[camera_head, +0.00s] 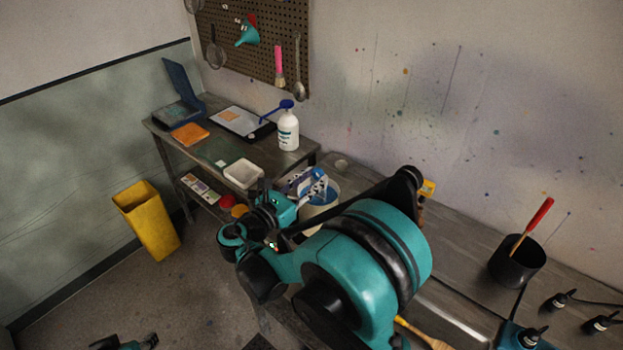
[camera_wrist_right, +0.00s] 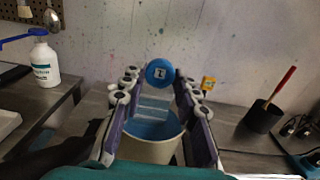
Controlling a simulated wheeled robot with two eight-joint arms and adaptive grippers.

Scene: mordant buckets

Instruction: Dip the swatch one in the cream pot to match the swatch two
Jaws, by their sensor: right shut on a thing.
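In the wrist view, my right gripper (camera_wrist_right: 160,92) is shut on swatch one, whose round blue tag (camera_wrist_right: 160,72) is marked 1. A pale bluish sheet (camera_wrist_right: 152,106) shows below the tag. It hangs between the fingers over the cream pot (camera_wrist_right: 148,152), which holds blue liquid (camera_wrist_right: 155,129); whether it touches the liquid I cannot tell. In the head view my right gripper (camera_head: 308,186) is at the cream pot (camera_head: 330,187), partly hiding it. My left gripper (camera_head: 135,343) is cut off at the bottom edge.
A white bottle with a blue top (camera_head: 288,130), a white tray (camera_head: 243,173) and an orange piece (camera_head: 190,133) are on the left bench. A black cup with a red-handled tool (camera_head: 516,262) and small dark bottles (camera_head: 560,300) stand right. A yellow bin (camera_head: 148,220) is on the floor.

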